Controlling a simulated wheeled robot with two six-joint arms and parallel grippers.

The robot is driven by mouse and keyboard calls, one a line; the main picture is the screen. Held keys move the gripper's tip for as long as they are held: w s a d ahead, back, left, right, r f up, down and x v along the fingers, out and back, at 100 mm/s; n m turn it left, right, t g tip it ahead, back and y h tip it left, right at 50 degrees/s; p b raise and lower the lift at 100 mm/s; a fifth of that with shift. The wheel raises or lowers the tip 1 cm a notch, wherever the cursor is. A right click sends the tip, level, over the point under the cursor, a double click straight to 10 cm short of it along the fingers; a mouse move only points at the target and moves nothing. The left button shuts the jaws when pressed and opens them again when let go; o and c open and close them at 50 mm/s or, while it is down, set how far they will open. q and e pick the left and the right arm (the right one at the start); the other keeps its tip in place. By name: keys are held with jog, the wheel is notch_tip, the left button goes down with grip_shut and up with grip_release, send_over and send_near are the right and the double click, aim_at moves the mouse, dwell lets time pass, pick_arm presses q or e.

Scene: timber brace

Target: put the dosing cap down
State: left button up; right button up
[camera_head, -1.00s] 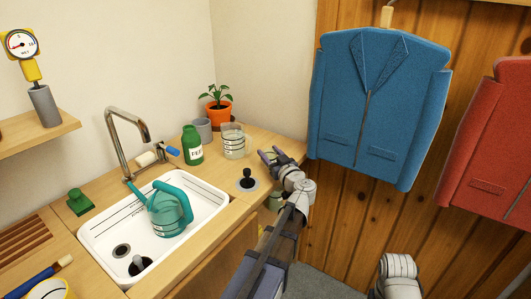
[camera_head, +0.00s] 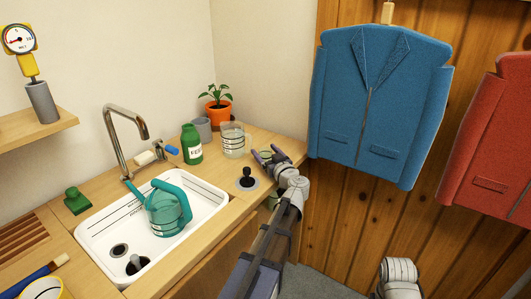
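My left gripper (camera_head: 266,152) is over the right end of the counter, its dark fingers spread apart. A small pale greenish thing (camera_head: 266,155) shows between the fingers and may be the dosing cap. The fingers partly hide it, and I cannot tell whether they touch it. A green bottle (camera_head: 192,146) with a white label stands upright at the back of the counter, left of the gripper. My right gripper is not in view.
A clear beaker (camera_head: 232,140), a grey cup (camera_head: 203,128) and a potted plant (camera_head: 218,112) stand behind the gripper. A black knob (camera_head: 247,178) stands at its left. The sink (camera_head: 205,205) holds a teal watering can (camera_head: 168,208). A blue jacket (camera_head: 375,100) hangs at right.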

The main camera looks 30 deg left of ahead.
pick_arm(q)
jog(key=shift+o, duration=0.3)
jog(key=shift+r, duration=0.15)
jog(key=v, duration=1.2)
